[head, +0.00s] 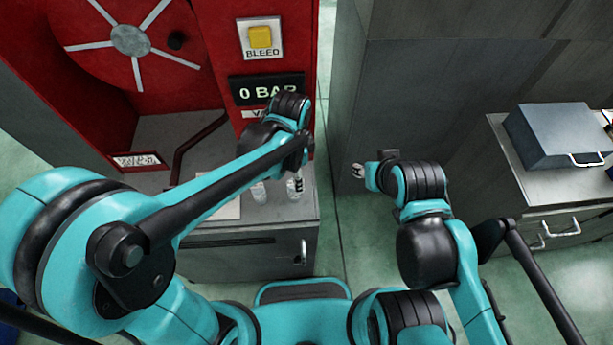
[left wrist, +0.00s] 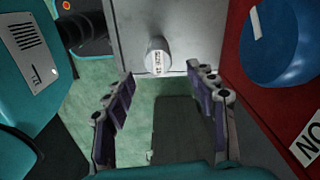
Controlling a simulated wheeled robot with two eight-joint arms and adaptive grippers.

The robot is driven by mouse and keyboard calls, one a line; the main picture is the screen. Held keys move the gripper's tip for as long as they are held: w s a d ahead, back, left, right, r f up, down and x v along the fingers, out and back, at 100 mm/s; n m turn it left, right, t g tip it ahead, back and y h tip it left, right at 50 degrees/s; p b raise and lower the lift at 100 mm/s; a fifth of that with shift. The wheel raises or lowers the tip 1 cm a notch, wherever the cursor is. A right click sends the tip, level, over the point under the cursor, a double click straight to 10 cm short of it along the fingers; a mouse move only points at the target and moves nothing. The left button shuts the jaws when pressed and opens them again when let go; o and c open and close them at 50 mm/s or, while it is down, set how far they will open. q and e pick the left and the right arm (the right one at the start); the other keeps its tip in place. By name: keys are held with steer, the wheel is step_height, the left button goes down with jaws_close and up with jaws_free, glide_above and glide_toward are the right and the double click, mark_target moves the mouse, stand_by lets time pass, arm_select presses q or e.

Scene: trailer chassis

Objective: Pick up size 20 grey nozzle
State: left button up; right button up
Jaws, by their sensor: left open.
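A pale grey cylindrical nozzle (left wrist: 157,60) with a small dark-printed white label stands near the edge of the grey cabinet top (left wrist: 185,18) in the left wrist view. The label is too small to read surely. My left gripper (left wrist: 160,76) is open and empty, its two fingers spread to either side of the nozzle's line and just short of it. In the head view two small pale nozzle-like pieces, one to the right (head: 295,187) and one to the left (head: 259,191), stand on the cabinet below my left wrist. My left fingers are hidden there. My right gripper (head: 358,171) points left, its jaws too small to judge.
A red hose cabinet (head: 60,100) with a "0 BAR" display (head: 266,90) and yellow bleed button (head: 261,37) rises behind. A tall grey locker (head: 430,90) stands to the right. A blue-grey case (head: 558,135) lies on a drawer unit. In the wrist view a blue round part (left wrist: 285,40) sits close right.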

mark_target(293, 197)
arm_select(q)
steer(key=f, duration=0.2)
steer(key=f+b, duration=0.1)
steer(key=f, duration=0.2)
steer(key=f+b, duration=0.1)
steer(key=f, duration=0.1)
steer(key=shift+a+f, duration=0.3)
steer(key=shift+f, duration=0.1)
steer(key=shift+s, duration=0.1)
jaws_close()
